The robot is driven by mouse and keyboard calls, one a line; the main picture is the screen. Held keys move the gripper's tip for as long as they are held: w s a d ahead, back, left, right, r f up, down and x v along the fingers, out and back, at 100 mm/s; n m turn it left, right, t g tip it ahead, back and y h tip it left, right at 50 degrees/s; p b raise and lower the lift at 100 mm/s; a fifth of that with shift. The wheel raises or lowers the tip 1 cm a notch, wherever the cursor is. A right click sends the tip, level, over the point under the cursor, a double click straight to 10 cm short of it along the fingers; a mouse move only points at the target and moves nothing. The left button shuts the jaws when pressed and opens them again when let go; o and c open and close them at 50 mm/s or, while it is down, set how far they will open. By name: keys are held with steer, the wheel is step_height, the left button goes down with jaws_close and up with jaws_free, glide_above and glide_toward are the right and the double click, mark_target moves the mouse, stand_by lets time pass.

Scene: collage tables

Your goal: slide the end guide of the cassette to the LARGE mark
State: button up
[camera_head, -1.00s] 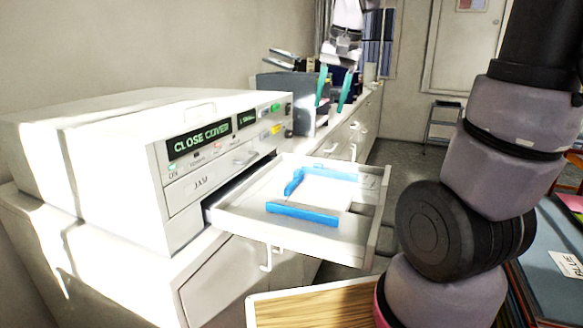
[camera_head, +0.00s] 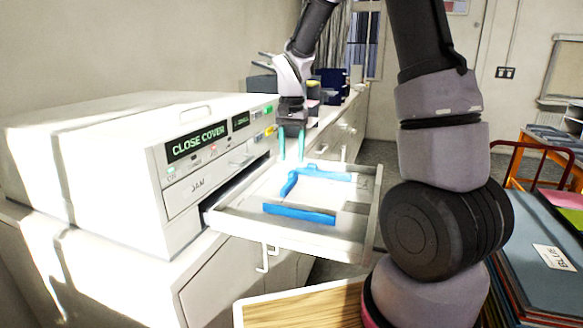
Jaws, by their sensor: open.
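The cassette (camera_head: 350,238) is a white tray pulled out from the front of a white machine. Inside it lie blue guides: a straight blue bar (camera_head: 299,214) near the front, and an L-shaped pair at the back, with one arm on the left (camera_head: 289,183) and one along the far side (camera_head: 330,175). I cannot tell for sure which is the end guide, and no LARGE mark is readable. My gripper (camera_head: 291,158) points down with teal fingers apart and empty, over the back left of the cassette, close to the L-shaped guides. Contact cannot be told.
The white machine (camera_head: 110,170) stands left with a display reading CLOSE COVER. A wooden-topped surface (camera_head: 300,308) is in front. A stack of coloured folders (camera_head: 535,285) and a red-railed cart (camera_head: 520,165) are at the right. Dark items stand on the counter behind.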

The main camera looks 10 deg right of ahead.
mark_target(292, 171)
steer(key=shift+f, duration=2.2)
jaws_close()
